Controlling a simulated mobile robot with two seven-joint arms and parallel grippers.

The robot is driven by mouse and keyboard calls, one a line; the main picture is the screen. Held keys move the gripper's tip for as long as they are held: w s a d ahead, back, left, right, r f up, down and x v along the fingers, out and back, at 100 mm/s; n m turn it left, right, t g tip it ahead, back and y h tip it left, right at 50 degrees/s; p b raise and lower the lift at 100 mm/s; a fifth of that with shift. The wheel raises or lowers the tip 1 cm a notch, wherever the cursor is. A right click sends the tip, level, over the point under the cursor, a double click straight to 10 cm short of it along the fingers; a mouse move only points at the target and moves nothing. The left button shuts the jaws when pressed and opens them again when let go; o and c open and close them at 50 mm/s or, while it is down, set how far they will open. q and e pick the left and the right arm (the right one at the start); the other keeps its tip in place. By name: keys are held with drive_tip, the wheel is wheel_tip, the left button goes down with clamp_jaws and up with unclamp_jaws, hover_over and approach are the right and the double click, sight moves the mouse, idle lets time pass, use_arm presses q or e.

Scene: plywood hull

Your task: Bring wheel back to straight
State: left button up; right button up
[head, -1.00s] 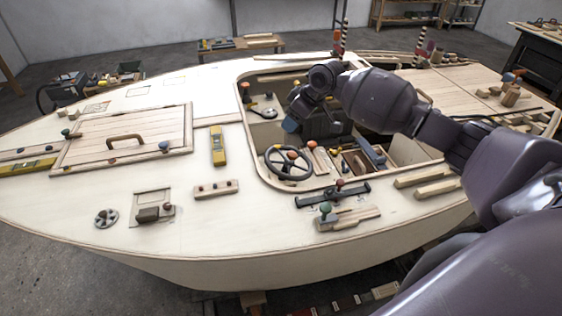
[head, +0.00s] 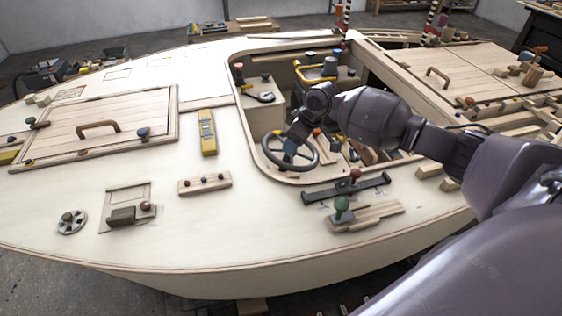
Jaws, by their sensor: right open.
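The dark steering wheel (head: 268,160) stands at the near left corner of the cockpit opening in the head view. Its rim shows at the left and bottom, while my gripper covers part of its upper right. How far it is turned is hard to tell. My right gripper (head: 290,148) reaches down from the upper right over the wheel, with its tips at or just above the hub and spokes. It is open, though the gap between its fingers is hard to see. Whether it touches the wheel I cannot tell. My left gripper is not in view.
A slider bar with a red-brown knob (head: 355,174) and a green-knobbed lever (head: 342,205) sit on the deck near the wheel. A yellow level (head: 207,132) lies to the left. The cockpit's wooden rim (head: 246,122) surrounds the wheel.

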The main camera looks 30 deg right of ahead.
sight(281, 161)
drive_tip(key=b+x, duration=0.1)
drive_tip(key=x, duration=0.7)
drive_tip(key=shift+f+b, duration=0.2)
drive_tip(key=shift+b, duration=0.15)
drive_tip(key=shift+w+a+f, duration=0.15)
drive_tip(key=shift+f, duration=0.15)
drive_tip(key=shift+c, duration=0.4)
clamp_jaws()
